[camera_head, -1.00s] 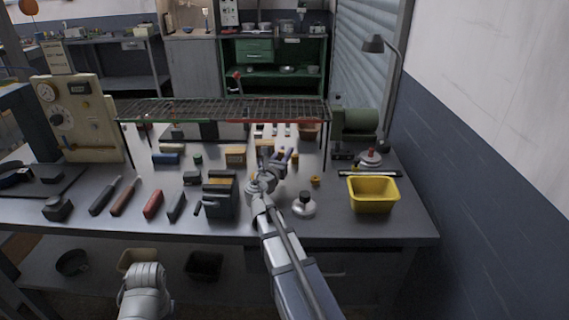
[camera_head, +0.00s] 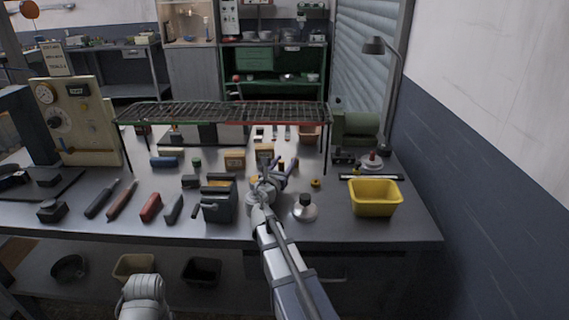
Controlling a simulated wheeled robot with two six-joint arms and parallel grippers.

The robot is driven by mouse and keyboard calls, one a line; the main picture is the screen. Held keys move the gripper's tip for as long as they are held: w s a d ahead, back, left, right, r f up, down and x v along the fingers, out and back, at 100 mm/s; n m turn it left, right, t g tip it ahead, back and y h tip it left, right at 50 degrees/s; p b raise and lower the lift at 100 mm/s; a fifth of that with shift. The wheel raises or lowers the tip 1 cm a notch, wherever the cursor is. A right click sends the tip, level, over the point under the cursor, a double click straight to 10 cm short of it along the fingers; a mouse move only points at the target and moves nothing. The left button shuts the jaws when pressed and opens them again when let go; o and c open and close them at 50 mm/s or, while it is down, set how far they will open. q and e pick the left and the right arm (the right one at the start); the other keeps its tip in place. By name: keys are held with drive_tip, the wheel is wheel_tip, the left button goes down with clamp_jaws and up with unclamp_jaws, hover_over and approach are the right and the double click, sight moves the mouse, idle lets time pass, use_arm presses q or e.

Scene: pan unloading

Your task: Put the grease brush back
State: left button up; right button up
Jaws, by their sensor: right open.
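My right gripper (camera_head: 275,174) is open over the middle of the grey workbench (camera_head: 330,228), with its arm coming in from below. Small items lie behind and around its fingers, and I cannot tell if it touches any. I cannot make out the grease brush for certain. Long-handled tools lie at the bench's front left: a dark one (camera_head: 98,199), a brown one (camera_head: 122,200), a red one (camera_head: 150,207) and a dark grey one (camera_head: 174,208). My left arm shows only at the bottom edge; its gripper is out of view.
A wire rack (camera_head: 215,111) on thin legs spans the bench behind the gripper. A dark box (camera_head: 219,208) stands left of my right arm. A silver oil can (camera_head: 305,207) and a yellow bin (camera_head: 375,198) stand to its right. A lamp (camera_head: 373,46) rises behind.

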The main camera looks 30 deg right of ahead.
drive_tip(key=shift+r, duration=0.1)
drive_tip(key=shift+s+a, duration=0.15)
drive_tip(key=shift+s, duration=0.05)
drive_tip(key=v, duration=1.1)
drive_tip(key=shift+s+a, duration=0.15)
drive_tip(key=shift+a, duration=0.1)
drive_tip(key=shift+r, duration=0.1)
idle(1.6)
